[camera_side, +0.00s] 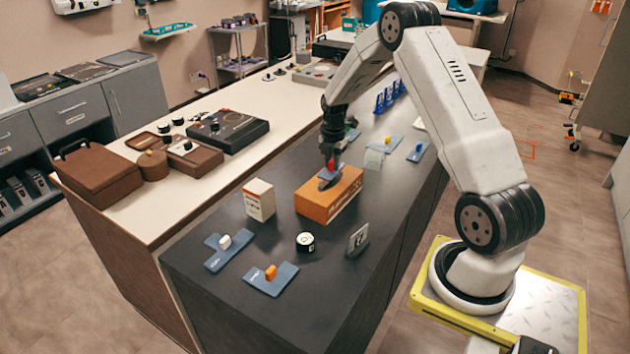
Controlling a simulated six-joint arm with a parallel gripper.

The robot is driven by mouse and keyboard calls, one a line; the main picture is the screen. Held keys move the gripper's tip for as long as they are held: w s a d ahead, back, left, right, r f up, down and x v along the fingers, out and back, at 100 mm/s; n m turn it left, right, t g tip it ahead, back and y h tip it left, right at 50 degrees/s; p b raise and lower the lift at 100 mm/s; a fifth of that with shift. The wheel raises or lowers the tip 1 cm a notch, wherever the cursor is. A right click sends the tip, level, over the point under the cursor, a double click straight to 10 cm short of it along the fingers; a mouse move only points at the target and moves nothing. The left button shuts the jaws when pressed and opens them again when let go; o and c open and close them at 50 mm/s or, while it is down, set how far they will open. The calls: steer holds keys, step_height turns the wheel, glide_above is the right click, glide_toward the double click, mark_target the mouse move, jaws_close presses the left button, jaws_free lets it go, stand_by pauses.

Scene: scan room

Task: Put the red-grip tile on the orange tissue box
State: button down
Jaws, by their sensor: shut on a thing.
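The orange tissue box (322,203) stands on the dark worktop (300,305), near its middle. My gripper (331,162) points down over the box. It is shut on the red grip of a blue tile, the red-grip tile (325,174). The tile is level with the box's top, over or on the dark opening there. I cannot tell whether the tile touches the box. The jaws hide part of the red grip.
A white carton (259,199) stands left of the box. In front are a white-grip tile (227,249), an orange-grip tile (271,277), a black-and-white roll (305,242) and a small upright card stand (358,240). More blue tiles (393,142) lie behind.

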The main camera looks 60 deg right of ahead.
mark_target(331, 172)
steer(key=shift+w+f, duration=0.15)
steer(key=shift+f, duration=0.05)
steer(key=shift+d+f, duration=0.1)
steer(key=shift+f, duration=1.5)
steer(key=shift+f, duration=0.15)
steer(key=c, duration=0.6)
jaws_free()
step_height(331, 172, up, 12)
steer(key=shift+r, duration=0.15)
